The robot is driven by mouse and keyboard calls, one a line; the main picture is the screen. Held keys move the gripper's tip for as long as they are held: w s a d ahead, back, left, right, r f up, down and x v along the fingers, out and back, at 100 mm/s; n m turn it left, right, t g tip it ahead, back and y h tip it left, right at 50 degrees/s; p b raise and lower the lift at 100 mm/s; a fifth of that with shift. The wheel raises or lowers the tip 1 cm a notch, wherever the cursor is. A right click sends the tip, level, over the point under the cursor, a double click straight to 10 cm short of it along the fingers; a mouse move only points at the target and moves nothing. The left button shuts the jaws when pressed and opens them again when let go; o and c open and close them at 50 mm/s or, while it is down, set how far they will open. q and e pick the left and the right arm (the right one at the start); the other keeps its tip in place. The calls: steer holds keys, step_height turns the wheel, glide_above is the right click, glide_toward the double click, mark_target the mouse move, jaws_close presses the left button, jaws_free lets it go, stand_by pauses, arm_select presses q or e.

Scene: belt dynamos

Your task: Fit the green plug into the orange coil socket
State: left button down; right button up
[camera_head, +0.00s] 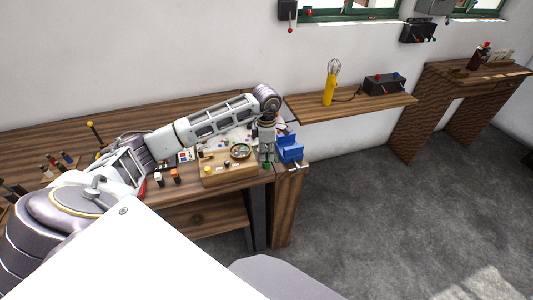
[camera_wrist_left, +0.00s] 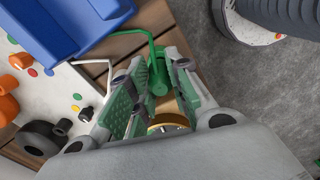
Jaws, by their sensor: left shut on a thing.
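My left gripper (camera_head: 267,158) points down at the right end of the workbench, beside a blue holder. The green plug (camera_head: 267,165) shows as a small green spot at its fingertips. In the left wrist view, the left gripper (camera_wrist_left: 155,98) is shut on the green plug (camera_wrist_left: 158,80), which has a bent green wire; the fingers hide part of it. Orange round parts (camera_wrist_left: 6,108) lie on a white surface at the left of that view; I cannot tell which is the orange coil socket. My right gripper is not in view.
The blue holder (camera_head: 290,147) stands close to the right of the gripper. A wooden board (camera_head: 232,176) with small parts and a round coil (camera_head: 240,151) lies to the left. Small pegs (camera_head: 175,177) stand along the front edge. A wall shelf (camera_head: 350,108) holds a yellow lamp (camera_head: 330,88).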

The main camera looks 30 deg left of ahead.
arm_select(q)
steer(key=shift+r+p, duration=0.6)
steer(key=shift+r, duration=0.75)
